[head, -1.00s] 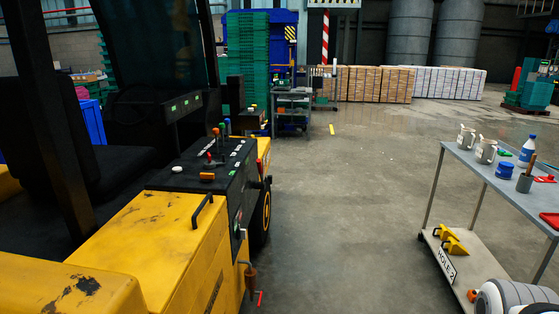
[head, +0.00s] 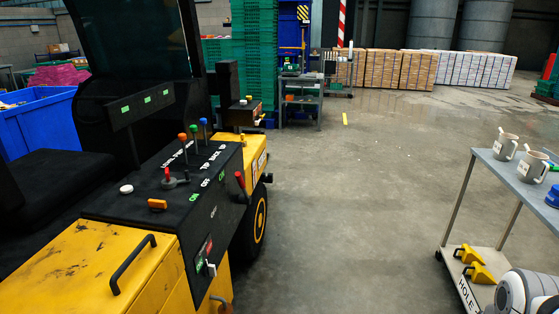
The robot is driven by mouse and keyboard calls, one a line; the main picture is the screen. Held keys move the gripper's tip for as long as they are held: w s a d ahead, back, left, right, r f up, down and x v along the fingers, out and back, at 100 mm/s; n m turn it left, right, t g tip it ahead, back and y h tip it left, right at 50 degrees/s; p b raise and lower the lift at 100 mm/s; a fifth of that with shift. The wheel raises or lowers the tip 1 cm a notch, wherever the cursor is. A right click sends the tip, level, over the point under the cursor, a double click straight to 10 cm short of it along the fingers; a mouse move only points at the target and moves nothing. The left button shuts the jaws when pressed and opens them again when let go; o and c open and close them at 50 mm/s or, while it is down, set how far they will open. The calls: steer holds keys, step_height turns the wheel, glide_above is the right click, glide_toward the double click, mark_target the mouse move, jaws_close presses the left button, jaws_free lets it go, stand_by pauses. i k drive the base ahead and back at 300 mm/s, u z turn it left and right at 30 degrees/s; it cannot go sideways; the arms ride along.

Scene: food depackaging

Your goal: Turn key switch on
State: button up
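The black control panel (head: 152,214) of the yellow vehicle (head: 95,262) is at left centre in the head view. Its front face has a small light-coloured switch handle (head: 211,269) beside a green and red plate (head: 203,252). The top has a red-handled control (head: 168,177) near "ON" and "OFF" lettering, an orange switch (head: 157,204) and a white knob (head: 126,189). I cannot tell for sure which control is the key switch or how it is set. My gripper is not in view.
Orange, green and blue levers (head: 194,133) rise from the panel, and a red lever (head: 240,181) is at its right edge. A black grab handle (head: 132,262) stands on the yellow body. A grey trolley (head: 513,181) with mugs is at right. Open floor (head: 360,200) lies between.

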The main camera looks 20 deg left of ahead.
mark_target(169, 185)
steer(key=z, duration=0.05)
steer(key=i, duration=0.4)
steer(key=u, duration=1.9)
steer(key=k, duration=1)
steer(key=z, duration=0.55)
steer(key=i, duration=1.75)
steer(key=u, duration=0.45)
